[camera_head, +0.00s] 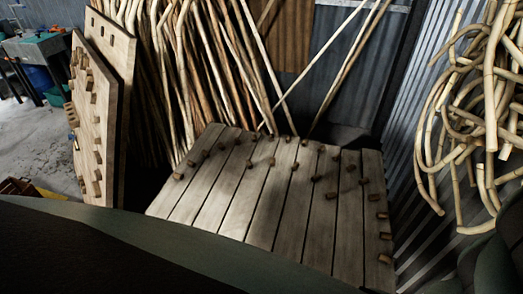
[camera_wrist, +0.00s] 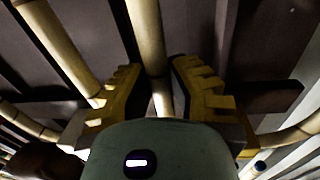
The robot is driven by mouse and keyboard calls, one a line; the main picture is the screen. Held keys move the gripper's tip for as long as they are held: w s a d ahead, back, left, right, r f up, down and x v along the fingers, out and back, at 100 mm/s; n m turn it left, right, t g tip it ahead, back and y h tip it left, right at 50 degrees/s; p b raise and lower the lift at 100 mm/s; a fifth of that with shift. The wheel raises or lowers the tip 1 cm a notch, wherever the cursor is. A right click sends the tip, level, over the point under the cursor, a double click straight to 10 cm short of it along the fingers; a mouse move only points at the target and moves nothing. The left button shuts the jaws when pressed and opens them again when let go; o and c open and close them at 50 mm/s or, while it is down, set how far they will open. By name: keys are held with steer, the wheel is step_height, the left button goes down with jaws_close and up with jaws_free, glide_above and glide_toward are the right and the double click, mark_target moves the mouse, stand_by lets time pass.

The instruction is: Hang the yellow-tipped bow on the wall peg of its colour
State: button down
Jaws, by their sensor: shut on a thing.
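My gripper (camera_wrist: 158,78) shows in the wrist view with two stepped yellow-brown fingers. It is shut on a pale rattan rod (camera_wrist: 148,32) that passes between the fingers and runs up out of the picture. The rod's ends are out of view, so I cannot tell its tip colour. A small blue-tipped end (camera_wrist: 258,166) shows at the lower right. No yellow tip and no coloured wall peg can be made out. In the head view my gripper does not show. Bent rattan pieces (camera_head: 489,95) hang in a tangle on the right wall.
A slatted wooden board (camera_head: 231,205) with several short pegs lies in the middle of the head view. Peg boards (camera_head: 105,110) lean at the left. Straight rattan poles (camera_head: 190,70) stand behind. Other rattan rods (camera_wrist: 62,48) surround my gripper. Clear floor (camera_head: 38,135) shows at far left.

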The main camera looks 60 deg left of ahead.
steer(key=c, duration=0.9)
jaws_free()
steer(key=v, duration=1.2)
steer(key=shift+w+a, duration=0.1)
